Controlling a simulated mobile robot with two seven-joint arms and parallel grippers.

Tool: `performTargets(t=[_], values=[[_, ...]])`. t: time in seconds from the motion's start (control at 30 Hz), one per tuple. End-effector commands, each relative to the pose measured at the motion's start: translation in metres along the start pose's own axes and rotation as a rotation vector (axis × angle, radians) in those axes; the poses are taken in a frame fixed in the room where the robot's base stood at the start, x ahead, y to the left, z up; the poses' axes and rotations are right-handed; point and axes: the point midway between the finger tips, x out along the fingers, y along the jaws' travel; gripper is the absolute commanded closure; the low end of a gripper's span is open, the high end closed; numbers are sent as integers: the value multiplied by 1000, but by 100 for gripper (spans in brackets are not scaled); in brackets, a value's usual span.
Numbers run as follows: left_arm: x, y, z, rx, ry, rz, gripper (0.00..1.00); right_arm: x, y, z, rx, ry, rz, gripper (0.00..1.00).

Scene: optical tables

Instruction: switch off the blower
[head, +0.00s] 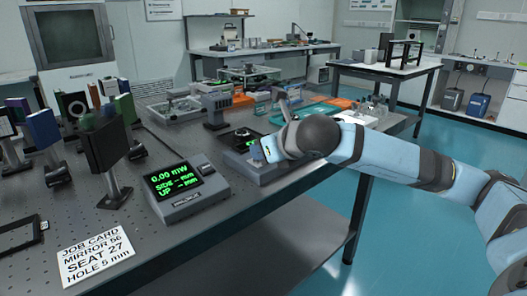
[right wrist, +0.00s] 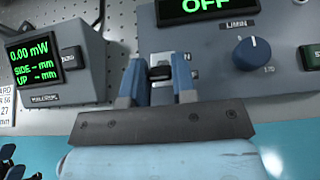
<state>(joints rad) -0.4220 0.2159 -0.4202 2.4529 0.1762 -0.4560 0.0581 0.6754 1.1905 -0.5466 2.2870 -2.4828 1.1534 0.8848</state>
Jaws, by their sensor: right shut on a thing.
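A grey control box (right wrist: 285,85) fills the upper right of the right wrist view, with a green display reading OFF (right wrist: 192,5) and a blue-grey knob (right wrist: 253,53) on its face. I cannot tell from the label whether it is the blower's control. My right gripper (right wrist: 158,68) is at the front of this box, its two blue fingers shut on a small black switch (right wrist: 160,73). In the head view the same gripper (head: 268,150) is over the box (head: 262,172) at the table's front edge, and its fingertips are mostly hidden.
A power meter (head: 186,192) reading 0.00 mW stands left of the box. Mirror mounts (head: 105,150) stand further left, by a job card (head: 97,258). Instruments and orange and green trays lie behind on the perforated table. The blue floor at right is clear.

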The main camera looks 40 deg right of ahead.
Motion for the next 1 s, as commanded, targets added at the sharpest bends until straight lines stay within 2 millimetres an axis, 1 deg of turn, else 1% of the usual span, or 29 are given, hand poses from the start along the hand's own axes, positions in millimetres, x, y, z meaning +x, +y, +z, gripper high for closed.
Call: performTargets(t=[0.17,0.2,0.27,0.3,0.57,0.67,0.77,1.0], values=[[0,0,0,0,0,0,13,0,0,0,0,0,1,98],[0,0,0,0,0,0,13,0,0,0,0,0,1,65],[0,0,0,0,1,0,13,0,0,0,0,0,1,52],[0,0,0,0,1,0,13,0,0,0,0,0,1,49],[0,0,0,0,1,0,13,-1,0,0,0,1,0,49],[0,0,-2,1,2,0,13,-6,0,0,-1,0,-1,49],[0,1,-5,2,8,-1,13,-20,0,0,-3,1,-1,49],[-1,1,-12,5,37,-3,13,-73,-1,0,-6,1,-4,49]])
